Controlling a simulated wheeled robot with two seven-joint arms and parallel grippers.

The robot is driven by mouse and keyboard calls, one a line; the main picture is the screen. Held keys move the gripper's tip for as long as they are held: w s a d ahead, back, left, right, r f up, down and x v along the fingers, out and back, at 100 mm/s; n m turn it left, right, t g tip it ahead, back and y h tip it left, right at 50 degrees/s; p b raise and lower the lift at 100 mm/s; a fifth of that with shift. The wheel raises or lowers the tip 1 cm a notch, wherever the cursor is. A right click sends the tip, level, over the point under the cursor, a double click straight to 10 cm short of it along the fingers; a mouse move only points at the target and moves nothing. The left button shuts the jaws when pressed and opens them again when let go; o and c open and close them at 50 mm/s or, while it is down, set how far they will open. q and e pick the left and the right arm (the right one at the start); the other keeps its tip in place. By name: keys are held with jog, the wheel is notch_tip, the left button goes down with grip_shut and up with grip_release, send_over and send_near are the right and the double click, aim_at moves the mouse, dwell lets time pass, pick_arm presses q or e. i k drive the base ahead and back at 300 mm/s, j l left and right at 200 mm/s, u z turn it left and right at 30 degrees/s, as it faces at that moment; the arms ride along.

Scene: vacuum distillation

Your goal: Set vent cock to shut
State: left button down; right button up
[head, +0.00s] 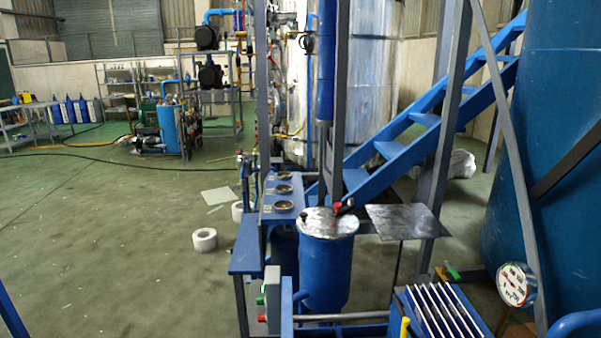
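I cannot tell for sure which fitting is the vent cock. A small red fitting with a black part (338,208) shows at the rear edge of the silver lid (322,222) on a blue cylindrical vessel (325,272). A green-handled fitting (453,272) sits at the lower right, left of a round white gauge (513,284). A yellow handle (405,327) stands upright at the bottom edge. These are too small to read as open or shut. Neither of my grippers shows in the head view.
A blue panel with round gauges (283,189) stands left of the vessel. A control box with green and red buttons (268,300) is at front. A grey plate (405,221) juts out right of the lid. Blue stairs (425,120) rise behind. Open green floor (110,240) lies left.

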aim_at(452, 270)
jog(key=l+z, duration=0.2)
jog(key=z, duration=0.25)
jog(key=i+l+z, duration=0.15)
jog(key=z, duration=0.3)
